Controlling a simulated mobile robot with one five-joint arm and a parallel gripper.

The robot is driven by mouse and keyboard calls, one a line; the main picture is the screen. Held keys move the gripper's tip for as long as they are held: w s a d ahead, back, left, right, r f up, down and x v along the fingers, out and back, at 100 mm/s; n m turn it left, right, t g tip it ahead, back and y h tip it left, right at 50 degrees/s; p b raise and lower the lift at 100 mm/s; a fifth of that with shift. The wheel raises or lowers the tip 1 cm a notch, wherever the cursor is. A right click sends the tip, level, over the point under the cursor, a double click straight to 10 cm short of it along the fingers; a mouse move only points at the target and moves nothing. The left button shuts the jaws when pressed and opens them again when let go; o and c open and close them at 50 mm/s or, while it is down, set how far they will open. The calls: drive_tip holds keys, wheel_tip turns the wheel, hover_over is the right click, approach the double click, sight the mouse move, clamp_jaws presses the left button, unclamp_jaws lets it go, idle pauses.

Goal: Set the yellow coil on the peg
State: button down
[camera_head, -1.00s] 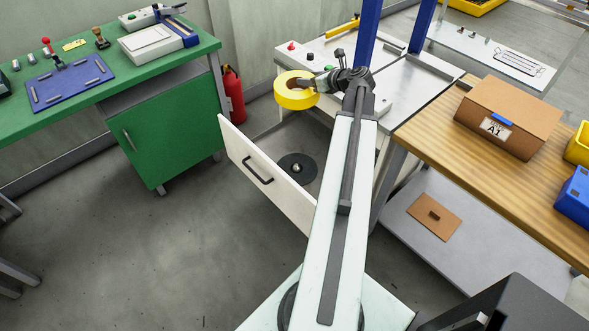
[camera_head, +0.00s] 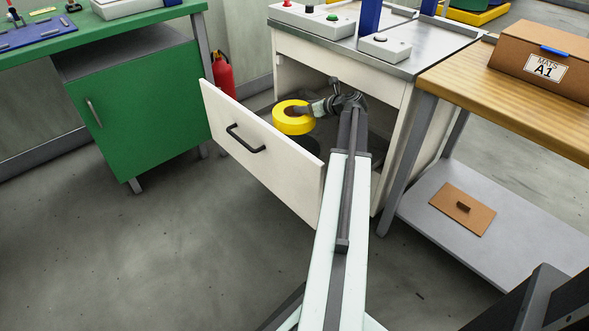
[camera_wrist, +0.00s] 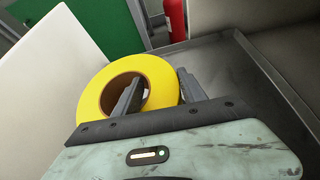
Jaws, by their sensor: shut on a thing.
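The yellow coil (camera_head: 293,118) is a thick ring with a brown core. My gripper (camera_head: 313,112) is shut on its wall and holds it over the open drawer (camera_head: 262,150), inside the drawer's outline. In the wrist view the coil (camera_wrist: 100,95) shows large, with one finger of my gripper (camera_wrist: 158,95) inside its hole and the other outside its right side. The peg is not seen now; the coil and arm cover that part of the drawer.
The drawer's white front panel with a black handle (camera_head: 246,139) stands left of my arm. A green cabinet (camera_head: 135,100), a red extinguisher (camera_head: 222,78) and a wooden table (camera_head: 510,105) stand around.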

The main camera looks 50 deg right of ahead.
drive_tip(key=f, duration=0.1)
drive_tip(key=f+b, duration=0.1)
drive_tip(key=f, duration=0.1)
drive_tip(key=shift+w+d+f, duration=0.2)
drive_tip(key=shift+d+f, duration=0.05)
drive_tip(key=shift+r, duration=0.1)
wheel_tip(320, 180, down, 10)
drive_tip(key=b, duration=1)
drive_tip(key=shift+r, duration=0.15)
drive_tip(key=c, duration=0.6)
unclamp_jaws()
drive_tip(key=shift+s+a+r+p, duration=0.1)
drive_tip(key=shift+s+r+p, duration=0.1)
drive_tip(key=shift+s+p, duration=0.1)
drive_tip(key=p+v, duration=0.5)
drive_tip(key=v, duration=0.6)
drive_tip(key=shift+s, duration=0.15)
